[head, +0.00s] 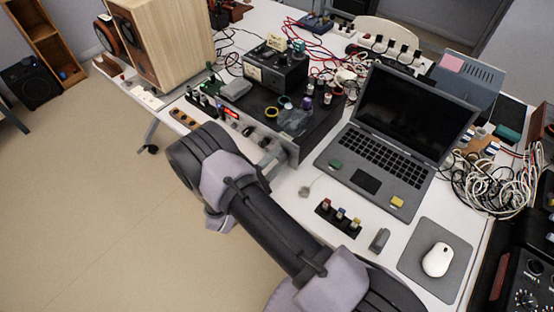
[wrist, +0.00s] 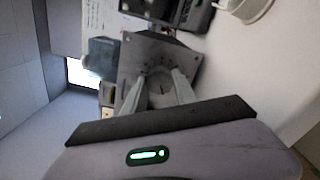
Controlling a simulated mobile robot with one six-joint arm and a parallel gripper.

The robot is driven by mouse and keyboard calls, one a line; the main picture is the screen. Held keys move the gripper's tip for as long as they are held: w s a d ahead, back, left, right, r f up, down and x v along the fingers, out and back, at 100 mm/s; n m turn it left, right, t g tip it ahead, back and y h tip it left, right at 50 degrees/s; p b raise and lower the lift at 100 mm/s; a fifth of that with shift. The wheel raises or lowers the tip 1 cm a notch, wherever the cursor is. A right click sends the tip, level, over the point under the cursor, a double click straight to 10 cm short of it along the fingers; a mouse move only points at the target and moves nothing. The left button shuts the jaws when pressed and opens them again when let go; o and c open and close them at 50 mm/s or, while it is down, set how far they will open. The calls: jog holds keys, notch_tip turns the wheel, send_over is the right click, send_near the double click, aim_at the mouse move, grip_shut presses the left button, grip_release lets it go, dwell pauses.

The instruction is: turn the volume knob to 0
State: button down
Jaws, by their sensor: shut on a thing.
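The volume knob (wrist: 160,88) is a round grey knob on a grey metal panel (wrist: 188,63) with dark dial marks around it, in the middle of the wrist view. My gripper (wrist: 160,78) has one finger on each side of the knob and is shut on it. The knob's pointer is too blurred to read. In the head view my gripper (head: 270,160) reaches the front of the black amplifier (head: 308,140); my arm hides the knob there. A red display (head: 231,112) glows on the front at the left.
An open laptop (head: 405,130) stands right of the amplifier. A small block with coloured knobs (head: 338,218) and a white mouse (head: 437,260) lie near the front edge. Cables, jars and a black box (head: 275,70) crowd the amplifier's top.

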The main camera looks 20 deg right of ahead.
jog(key=shift+n, duration=1.5)
jog(key=c, duration=1)
grip_release()
jog(key=p+v, duration=0.3)
jog(key=v, duration=1.4)
jog(key=shift+s+a, duration=0.15)
jog(key=shift+s, duration=0.05)
